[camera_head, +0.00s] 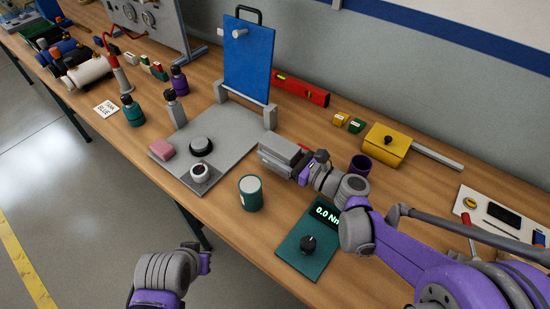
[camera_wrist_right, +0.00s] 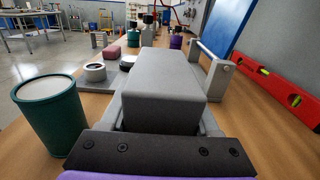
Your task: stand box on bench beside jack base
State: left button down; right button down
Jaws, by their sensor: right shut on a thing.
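A grey box-shaped block (camera_wrist_right: 165,85) fills the middle of the right wrist view, directly in front of my right gripper's palm. My right gripper (camera_head: 287,158) is shut on this block, above the bench to the right of a grey base plate (camera_head: 228,140). I cannot tell whether the block touches the bench. The plate, which looks like the jack base, carries a tilted blue panel (camera_head: 248,60) between short posts. My left arm's end (camera_head: 205,262) shows low in the head view, off the bench; its fingers cannot be made out.
A green cylinder (camera_head: 250,192) stands in front of my right gripper, with a torque display (camera_head: 310,242) to its right. A red level (camera_head: 302,90) lies along the wall.

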jog(key=shift+f, duration=1.55)
jog(key=shift+f+b, duration=0.15)
jog(key=shift+b, duration=0.2)
jog(key=shift+c, duration=0.6)
grip_release()
